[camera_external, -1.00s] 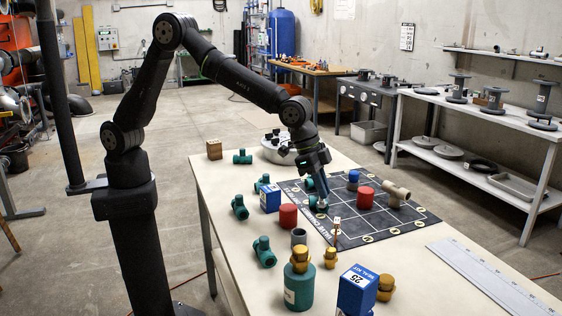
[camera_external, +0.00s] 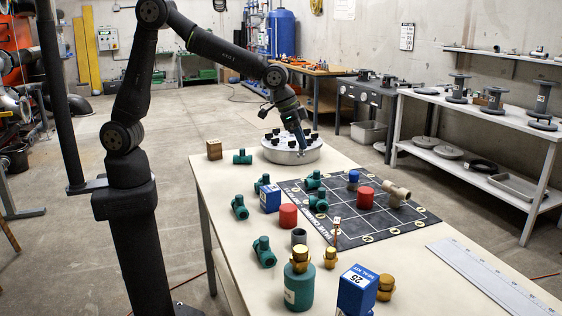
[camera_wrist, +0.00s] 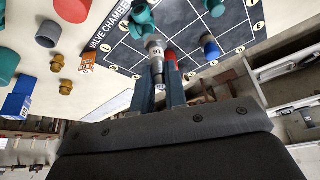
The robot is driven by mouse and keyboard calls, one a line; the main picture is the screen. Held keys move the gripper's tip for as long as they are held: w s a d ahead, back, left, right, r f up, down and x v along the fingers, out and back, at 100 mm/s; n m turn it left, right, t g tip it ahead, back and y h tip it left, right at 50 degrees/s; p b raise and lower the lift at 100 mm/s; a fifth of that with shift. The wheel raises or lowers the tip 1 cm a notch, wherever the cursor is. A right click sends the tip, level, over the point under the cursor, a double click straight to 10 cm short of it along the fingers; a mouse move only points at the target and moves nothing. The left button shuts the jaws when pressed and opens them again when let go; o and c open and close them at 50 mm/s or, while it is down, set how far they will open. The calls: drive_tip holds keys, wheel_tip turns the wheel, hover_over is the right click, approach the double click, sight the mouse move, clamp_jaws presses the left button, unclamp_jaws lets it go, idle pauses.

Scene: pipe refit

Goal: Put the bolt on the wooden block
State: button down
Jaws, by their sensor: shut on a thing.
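The wooden block (camera_external: 214,150), a small brown cube, stands at the table's far left corner in the external view. My gripper (camera_external: 302,148) is well to its right, over the round grey flange (camera_external: 280,157) with black studs. In the wrist view my gripper (camera_wrist: 161,85) is shut on a slim grey metal piece marked 16 (camera_wrist: 155,48), apparently the bolt. It points out beyond the fingertips. In the external view the held piece is too small to make out. The wooden block does not show in the wrist view.
A teal tee (camera_external: 242,157) stands between the block and the flange. The black mat (camera_external: 405,228) carries teal fittings, red cylinder (camera_external: 365,196), blue-topped piece (camera_external: 353,178) and beige tee (camera_external: 396,194). A blue box (camera_external: 270,198) and more fittings stand nearer. The table's far left is mostly clear.

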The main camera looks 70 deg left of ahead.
drive_tip(key=a+r+n, duration=0.2)
drive_tip(key=a, duration=0.8)
drive_tip(key=n+y, duration=0.3)
drive_tip(key=n, duration=0.4)
hover_over(214, 141)
wheel_tip(214, 141, down, 6)
drive_tip(key=shift+d+f, duration=0.1)
drive_tip(key=shift+f, duration=1.9)
drive_tip(key=shift+f, duration=0.15)
drive_tip(key=c, duration=1.5)
unclamp_jaws()
drive_tip(key=shift+o, duration=0.2)
